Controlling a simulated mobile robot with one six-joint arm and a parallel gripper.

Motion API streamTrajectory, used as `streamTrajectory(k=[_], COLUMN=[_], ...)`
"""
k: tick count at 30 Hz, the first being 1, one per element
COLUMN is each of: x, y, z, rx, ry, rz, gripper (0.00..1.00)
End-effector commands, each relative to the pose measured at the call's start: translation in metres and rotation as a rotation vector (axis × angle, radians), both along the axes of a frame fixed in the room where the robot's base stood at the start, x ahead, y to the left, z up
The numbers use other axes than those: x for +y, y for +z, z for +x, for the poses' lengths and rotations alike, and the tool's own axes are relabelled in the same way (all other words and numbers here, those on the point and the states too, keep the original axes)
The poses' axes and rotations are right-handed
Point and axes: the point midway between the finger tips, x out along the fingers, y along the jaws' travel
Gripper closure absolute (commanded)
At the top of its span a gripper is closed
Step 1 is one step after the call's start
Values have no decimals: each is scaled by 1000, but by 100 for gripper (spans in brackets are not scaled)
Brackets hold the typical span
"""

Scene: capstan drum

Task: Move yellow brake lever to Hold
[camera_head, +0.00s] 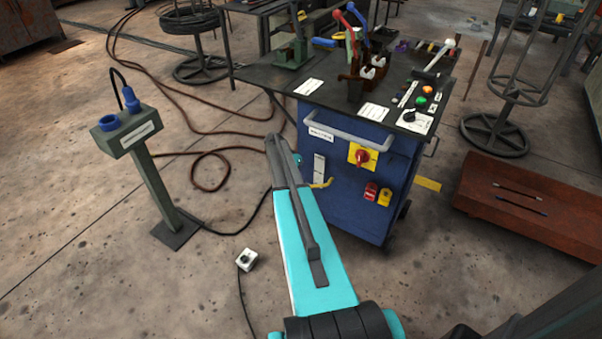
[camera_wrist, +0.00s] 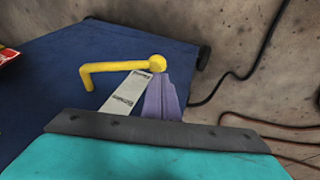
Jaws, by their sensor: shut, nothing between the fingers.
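The yellow brake lever (camera_wrist: 115,69) is on the side of the blue cabinet. In the wrist view it is a bent bar with a round knob at its right end, beside a pale label strip (camera_wrist: 125,93). In the head view a short part of the lever (camera_head: 322,184) shows below the white label plate. My gripper (camera_wrist: 162,95) is shut and empty. Its tip is right below the knob in the wrist view; I cannot tell whether they touch. In the head view, my arm hides part of the cabinet side, and the fingers are not clear. The wording on the label is too small to read.
The blue cabinet (camera_head: 345,205) has a grey handle bar (camera_head: 350,132), a red rotary switch (camera_head: 362,156) on yellow and small red and yellow padlocks. A pedestal post (camera_head: 150,165) stands left. A small white box (camera_head: 246,260) and cables lie on the floor.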

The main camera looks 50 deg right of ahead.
Motion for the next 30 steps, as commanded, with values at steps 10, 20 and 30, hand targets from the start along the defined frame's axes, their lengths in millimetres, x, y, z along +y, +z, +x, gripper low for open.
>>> streamTrajectory(k=[10,20,30], x=[6,6,7], y=[-26,-32,-33], z=[1,0,0], rx=[-4,-3,-3], ry=[8,9,9], rz=[1,1,3], gripper=[100,100,100])
